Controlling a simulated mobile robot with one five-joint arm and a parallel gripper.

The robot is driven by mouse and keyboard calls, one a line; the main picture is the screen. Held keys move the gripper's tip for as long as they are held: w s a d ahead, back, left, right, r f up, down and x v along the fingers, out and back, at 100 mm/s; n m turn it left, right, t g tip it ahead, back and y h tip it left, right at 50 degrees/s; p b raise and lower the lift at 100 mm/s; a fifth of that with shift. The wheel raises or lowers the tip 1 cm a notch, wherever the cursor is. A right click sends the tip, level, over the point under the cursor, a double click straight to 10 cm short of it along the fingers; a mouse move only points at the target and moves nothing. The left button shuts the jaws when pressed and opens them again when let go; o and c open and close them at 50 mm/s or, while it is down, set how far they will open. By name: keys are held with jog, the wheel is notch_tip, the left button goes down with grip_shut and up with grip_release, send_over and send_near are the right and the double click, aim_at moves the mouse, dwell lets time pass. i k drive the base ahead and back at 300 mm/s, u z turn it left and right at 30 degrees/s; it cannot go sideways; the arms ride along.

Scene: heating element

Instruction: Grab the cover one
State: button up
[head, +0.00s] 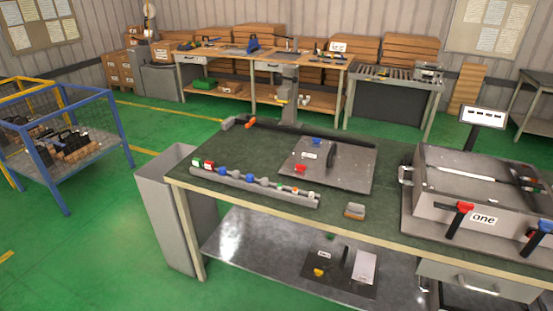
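A grey metal box (430,178) with a white label reading "one" (483,219) stands at the right of the green-topped workbench. A red-handled clamp (462,208) and a blue-handled clamp (543,228) are on its front side. A flat grey plate (360,178) with a black upright handle (334,155) lies on the middle of the bench. Small blue, white and red parts are on it. Another dark plate (340,282) with a handle and a small, unreadable label lies on the lower shelf. Which piece is the cover I cannot tell for sure. My gripper is not in view.
A grey rack (255,190) with several coloured parts lies along the bench's front left edge. A small grey and orange block (355,211) lies near the front edge. A grey bin (165,205) stands left of the bench. Green floor at left is clear before a blue cage cart (65,165).

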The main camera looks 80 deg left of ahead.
aim_at(350, 167)
jog(key=u, duration=3.6)
jog(key=i, duration=0.9)
